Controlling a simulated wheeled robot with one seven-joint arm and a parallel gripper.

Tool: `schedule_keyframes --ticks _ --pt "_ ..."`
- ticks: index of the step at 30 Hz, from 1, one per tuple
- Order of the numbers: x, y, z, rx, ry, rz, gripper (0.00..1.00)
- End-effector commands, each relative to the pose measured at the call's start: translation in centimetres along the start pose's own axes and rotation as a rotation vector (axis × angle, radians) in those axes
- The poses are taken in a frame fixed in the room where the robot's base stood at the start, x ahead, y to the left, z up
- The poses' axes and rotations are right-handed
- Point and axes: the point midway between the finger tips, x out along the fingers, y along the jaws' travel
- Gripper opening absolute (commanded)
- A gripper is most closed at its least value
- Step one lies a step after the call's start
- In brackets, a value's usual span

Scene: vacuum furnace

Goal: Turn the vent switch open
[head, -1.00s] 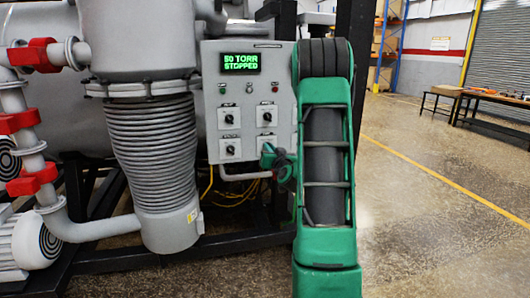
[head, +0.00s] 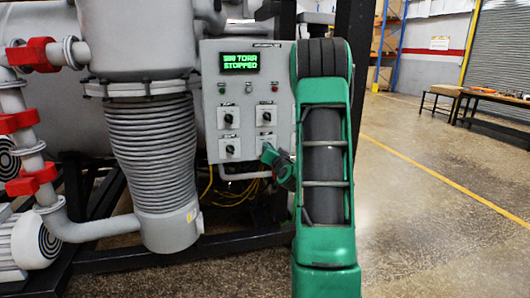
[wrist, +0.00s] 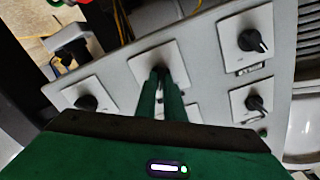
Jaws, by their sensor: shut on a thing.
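The grey control panel (head: 247,88) carries rotary switches on white plates. My gripper (head: 266,152) is at the lower-right switch of the panel in the head view, with its wrist tilted. In the wrist view my gripper (wrist: 160,80) has its two green fingers close together on the knob in front of a white switch plate (wrist: 147,66). The fingers hide most of this knob, and its label cannot be read. The panel's green display (head: 239,63) shows a three-digit TORR reading, its digits blurred, above the word STOPPED.
Other switches sit close by: upper right (head: 265,117), upper left (head: 228,119) and lower left (head: 229,150). A grey pipe handle (head: 243,175) runs under the panel. A ribbed grey pump column (head: 150,150) stands to the left. The floor at right is open.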

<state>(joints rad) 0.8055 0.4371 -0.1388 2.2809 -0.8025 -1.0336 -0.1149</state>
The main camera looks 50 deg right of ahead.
Motion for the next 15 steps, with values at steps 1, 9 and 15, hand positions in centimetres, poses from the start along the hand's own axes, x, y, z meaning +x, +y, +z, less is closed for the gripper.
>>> schedule_keyframes --ticks 1,9,15 --pt "0.06 -0.82 0.72 0.01 -0.015 -0.014 0.0" --pt "0.04 -0.64 0.55 0.007 -0.012 -0.011 0.27" --pt "0.02 -0.32 0.25 0.003 -0.006 -0.005 0.27"
